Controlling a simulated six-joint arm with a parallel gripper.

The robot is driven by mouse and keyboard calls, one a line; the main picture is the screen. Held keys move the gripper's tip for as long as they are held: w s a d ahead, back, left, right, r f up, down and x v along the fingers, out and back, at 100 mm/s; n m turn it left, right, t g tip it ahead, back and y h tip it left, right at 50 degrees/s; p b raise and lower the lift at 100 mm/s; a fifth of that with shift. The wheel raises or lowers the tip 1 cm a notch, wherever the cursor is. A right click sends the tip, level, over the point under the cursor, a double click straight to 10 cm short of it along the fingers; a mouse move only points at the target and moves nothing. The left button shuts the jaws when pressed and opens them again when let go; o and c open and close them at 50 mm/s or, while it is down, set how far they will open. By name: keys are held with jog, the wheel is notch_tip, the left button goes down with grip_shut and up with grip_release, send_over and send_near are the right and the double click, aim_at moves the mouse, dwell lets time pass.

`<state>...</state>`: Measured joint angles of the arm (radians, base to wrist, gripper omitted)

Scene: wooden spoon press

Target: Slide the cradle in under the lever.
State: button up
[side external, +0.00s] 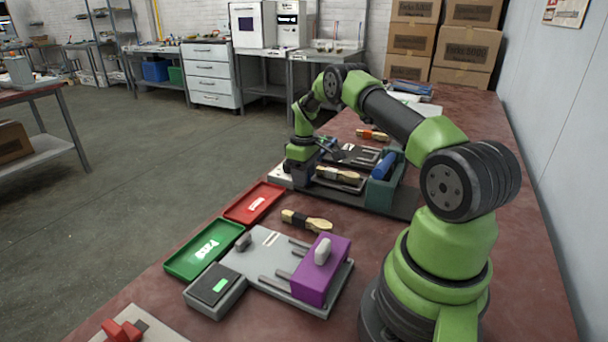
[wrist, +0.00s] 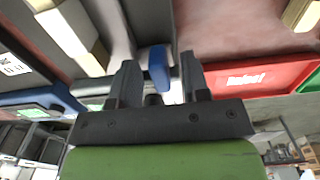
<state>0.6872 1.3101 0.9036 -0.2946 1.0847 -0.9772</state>
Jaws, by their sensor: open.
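A teal press (side external: 378,196) stands on a grey base at mid-bench in the side view, with a thick blue lever (side external: 385,164) on it. A cradle with a wooden piece (side external: 338,175) lies to the left of the press body, out from under the lever. The wooden piece also shows at the upper left of the wrist view (wrist: 72,32). My gripper (wrist: 157,62) is open, with its fingers on either side of a blue knob (wrist: 156,67) and a small gap to each. In the side view my wrist hides the fingertips.
A red tray (side external: 254,203) and a green tray (side external: 205,248) lie nearer the camera. A second station with a purple block (side external: 321,270) stands in front. A loose wooden spoon (side external: 306,221) lies between the stations. Boxes (side external: 465,45) are stacked at the back.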

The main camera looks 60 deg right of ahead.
aim_at(318, 190)
jog(key=shift+f, duration=0.1)
grip_shut()
jog(key=shift+s, duration=2.1)
grip_release()
notch_tip(318, 190, up, 10)
jog(key=shift+o, duration=0.2)
